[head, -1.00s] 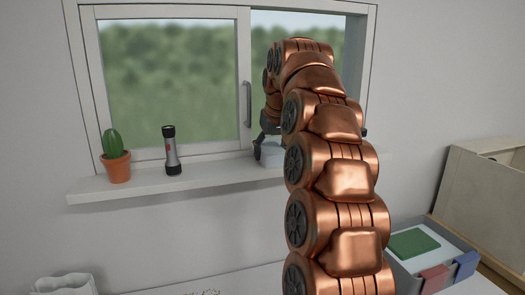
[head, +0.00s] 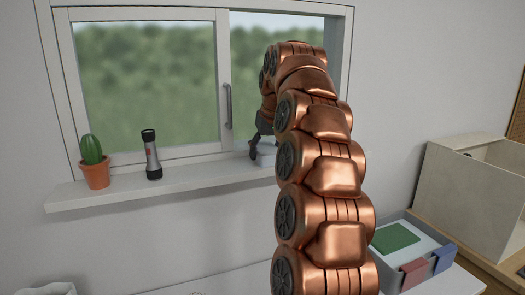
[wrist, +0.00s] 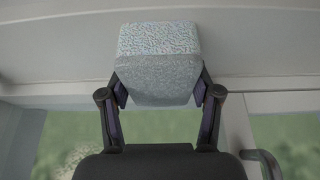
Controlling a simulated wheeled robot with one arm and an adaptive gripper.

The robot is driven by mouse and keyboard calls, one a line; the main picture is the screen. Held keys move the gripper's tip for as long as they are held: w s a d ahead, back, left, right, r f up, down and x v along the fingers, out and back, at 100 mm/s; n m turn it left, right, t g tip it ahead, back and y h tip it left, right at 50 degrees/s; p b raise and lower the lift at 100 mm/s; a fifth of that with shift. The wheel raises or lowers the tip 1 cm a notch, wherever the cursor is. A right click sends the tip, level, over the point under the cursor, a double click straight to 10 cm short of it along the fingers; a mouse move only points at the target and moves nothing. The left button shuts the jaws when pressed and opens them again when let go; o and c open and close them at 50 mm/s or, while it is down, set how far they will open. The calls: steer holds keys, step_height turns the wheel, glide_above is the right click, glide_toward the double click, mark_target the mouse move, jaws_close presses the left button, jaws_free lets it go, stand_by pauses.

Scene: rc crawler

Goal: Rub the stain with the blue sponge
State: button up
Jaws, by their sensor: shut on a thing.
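My gripper (wrist: 160,98) is shut on a pale grey-blue, speckled block (wrist: 158,42) that looks like a sponge. The block is between the two fingers and sticks out beyond the tips. In the head view the gripper (head: 258,142) is by the right part of the windowsill (head: 190,181), and the block (head: 267,158) shows pale there, partly hidden by my arm. I cannot tell whether the block touches the sill. I can make out no stain in either view; my arm covers the sill's right end.
A potted cactus (head: 95,165) and a flashlight (head: 151,155) stand on the sill's left. The window (head: 145,85) has a handle (head: 228,105). At right, a grey tray (head: 383,273) holds a green pad (head: 395,238), with red and blue pieces at its front. A beige box (head: 465,195) stands behind.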

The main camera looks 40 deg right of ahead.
steer(key=shift+d, duration=0.1)
steer(key=shift+d+r+p, duration=0.1)
steer(key=shift+r+p, duration=0.3)
steer(key=shift+p, duration=0.05)
steer(key=shift+r+p, duration=1.75)
steer(key=shift+r, duration=0.8)
steer(key=shift+r+p, duration=1.3)
steer(key=shift+r, duration=0.25)
